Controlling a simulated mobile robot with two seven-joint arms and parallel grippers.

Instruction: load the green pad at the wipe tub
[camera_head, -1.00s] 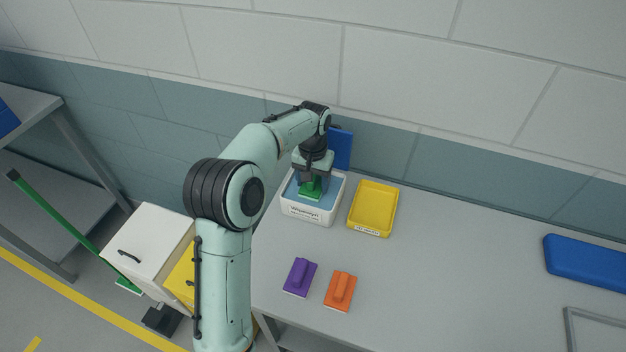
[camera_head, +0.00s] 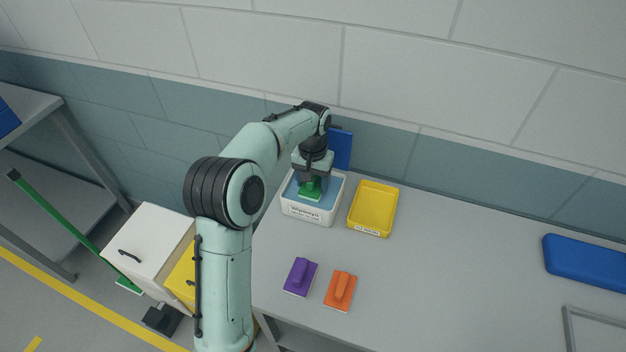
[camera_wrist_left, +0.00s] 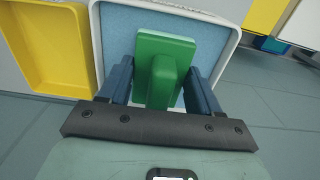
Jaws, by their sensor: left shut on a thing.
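The green pad (camera_head: 309,189) is inside the white wipe tub (camera_head: 306,214), over its blue inner surface. My left gripper (camera_head: 312,183) reaches down into the tub from above and is shut on the pad's raised handle. In the left wrist view the green pad (camera_wrist_left: 163,60) sits between the two blue-grey fingers, with the tub's blue inside (camera_wrist_left: 118,38) around it. Whether the pad's underside touches the blue surface cannot be told. My right gripper is not in view.
A yellow tray (camera_head: 374,207) stands right of the tub. A purple pad (camera_head: 300,276) and an orange pad (camera_head: 340,290) lie at the table's front. A blue upright panel (camera_head: 341,150) is behind the tub. A blue case (camera_head: 590,262) lies far right. The table's middle is clear.

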